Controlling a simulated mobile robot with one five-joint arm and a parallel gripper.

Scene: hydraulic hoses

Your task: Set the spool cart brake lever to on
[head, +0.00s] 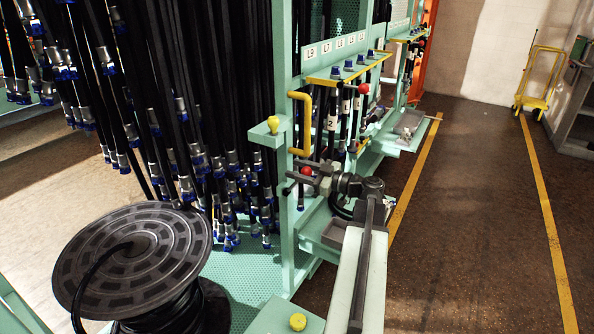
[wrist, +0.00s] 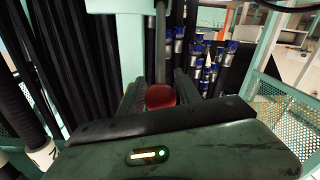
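A lever with a red ball knob (head: 306,170) is beside the green rack post. In the wrist view the red knob (wrist: 160,96) sits between the fingers, with its thin grey rod running upward behind it. My gripper (head: 307,172) is around the knob, one dark finger on each side. I cannot tell whether the fingers press on it or leave a small gap. No label shows that this is the brake lever. A hose spool (head: 135,255) with a dark slotted disc and black hose stands at the lower left.
A yellow handle (head: 307,125) is just above my gripper on the green post (head: 284,200). Hanging black hoses (head: 200,110) fill the left. Another red knob (head: 363,88) is further back. The floor (head: 470,220) on the right is clear up to a yellow trolley (head: 540,80).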

